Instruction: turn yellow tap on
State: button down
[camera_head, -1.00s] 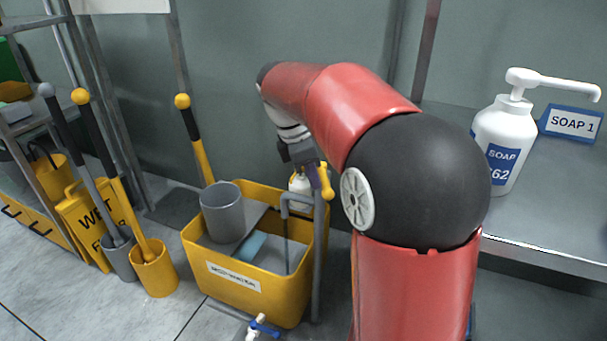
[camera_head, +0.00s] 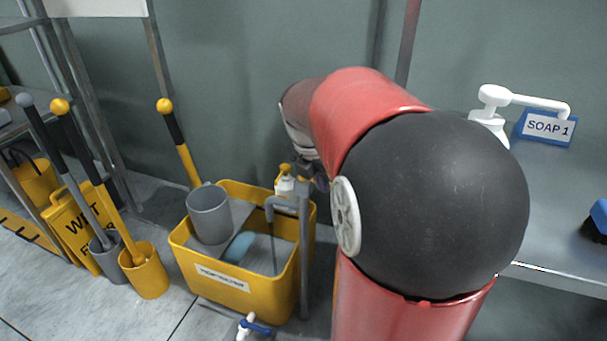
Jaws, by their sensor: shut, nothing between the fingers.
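My gripper (camera_head: 318,180) is shut and empty. It is small and mostly hidden behind my red and black arm, beside the top of a grey post at the yellow tub's right side. A grey spout pipe (camera_head: 270,207) bends down from that post into the tub. The yellow tap handle that stood at this post earlier is not clearly visible now, so its position and any contact with my gripper cannot be told. A small white bottle (camera_head: 285,185) with a yellow top shows just left of the gripper.
A blue-handled tap (camera_head: 255,327) is in front. Yellow-knobbed poles and a wet floor sign (camera_head: 78,225) stand left. A shelf (camera_head: 555,235) is at right.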

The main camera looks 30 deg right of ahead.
jog(key=shift+d, duration=0.85)
jog(key=shift+w, duration=0.1)
